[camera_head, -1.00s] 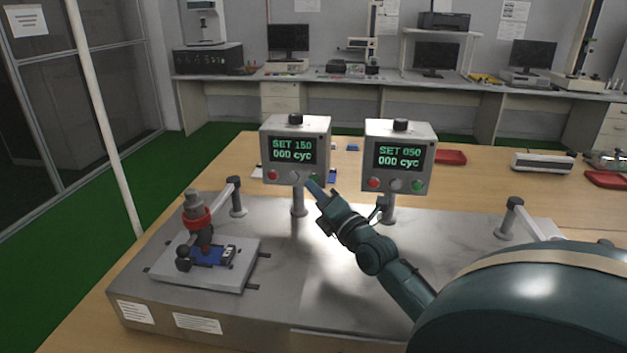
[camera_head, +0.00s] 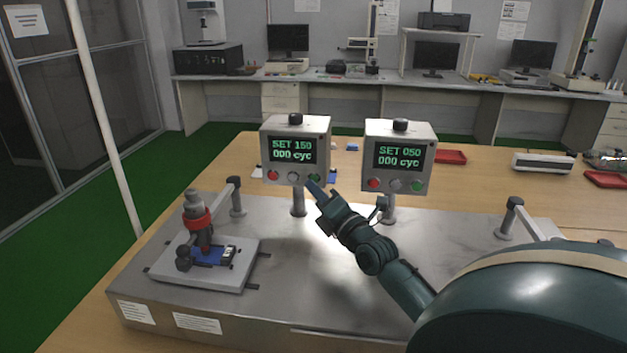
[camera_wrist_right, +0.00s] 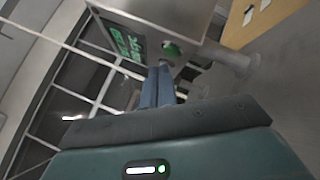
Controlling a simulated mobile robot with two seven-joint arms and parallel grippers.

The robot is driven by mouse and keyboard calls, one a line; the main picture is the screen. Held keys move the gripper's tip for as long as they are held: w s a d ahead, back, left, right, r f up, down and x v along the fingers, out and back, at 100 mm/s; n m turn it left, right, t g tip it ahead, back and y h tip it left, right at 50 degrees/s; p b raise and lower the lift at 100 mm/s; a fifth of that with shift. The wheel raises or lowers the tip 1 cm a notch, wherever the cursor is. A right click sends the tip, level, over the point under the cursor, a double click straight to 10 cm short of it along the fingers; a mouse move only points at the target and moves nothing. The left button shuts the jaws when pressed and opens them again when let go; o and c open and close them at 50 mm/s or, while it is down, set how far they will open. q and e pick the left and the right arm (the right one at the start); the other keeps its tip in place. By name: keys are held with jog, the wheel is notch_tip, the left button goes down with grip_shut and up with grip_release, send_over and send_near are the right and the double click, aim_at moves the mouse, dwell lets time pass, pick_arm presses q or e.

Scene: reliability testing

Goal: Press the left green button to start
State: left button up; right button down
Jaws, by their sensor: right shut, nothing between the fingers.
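The left control box (camera_head: 295,134) stands on a post, its display reading "SET 150 000 cyc". Its front has a red, a grey and a green button; the left green button (camera_head: 315,177) is at the right end of the row. My right gripper (camera_head: 310,184) is shut and empty, its fingertips just in front of and below that button. In the wrist view the green button (camera_wrist_right: 172,50) shows just beyond the closed fingertips (camera_wrist_right: 163,66). I cannot tell whether they touch. My left gripper is not in view.
A second control box (camera_head: 399,130) reading "SET 050 000 cyc" stands to the right. A test fixture (camera_head: 205,262) with a red-collared plunger sits at the left of the metal base (camera_head: 300,270). Red trays (camera_head: 451,157) lie further back on the wooden table.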

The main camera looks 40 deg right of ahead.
jog(key=shift+d, duration=0.1)
jog(key=shift+w+d, duration=0.25)
jog(key=shift+w, duration=0.05)
